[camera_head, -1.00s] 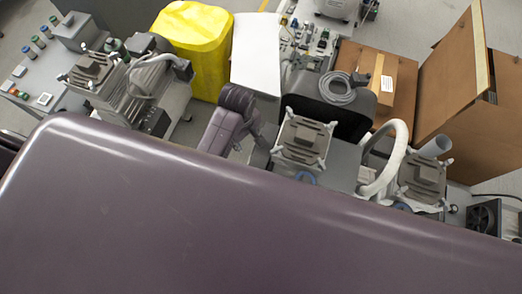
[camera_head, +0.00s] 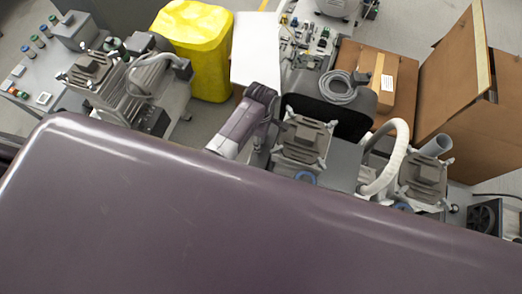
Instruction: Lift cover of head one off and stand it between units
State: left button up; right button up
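Two grey compressor heads with square finned covers stand right of centre: the nearer-centre cover (camera_head: 303,140) and the right cover (camera_head: 424,177). Both covers sit on their units, with pale corner brackets around them. I cannot tell from the picture which is head one. My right gripper is not in view.
A white hose (camera_head: 394,160) arches between the two heads. A grey coiled cable (camera_head: 338,88) lies behind. A third compressor (camera_head: 145,90) stands at left, near a yellow bin (camera_head: 197,45). Cardboard boxes (camera_head: 456,95) fill the right. My purple body hides the foreground.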

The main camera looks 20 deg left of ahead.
pick_arm(q)
jog(key=shift+f, duration=0.2)
grip_shut()
dwell(0.4)
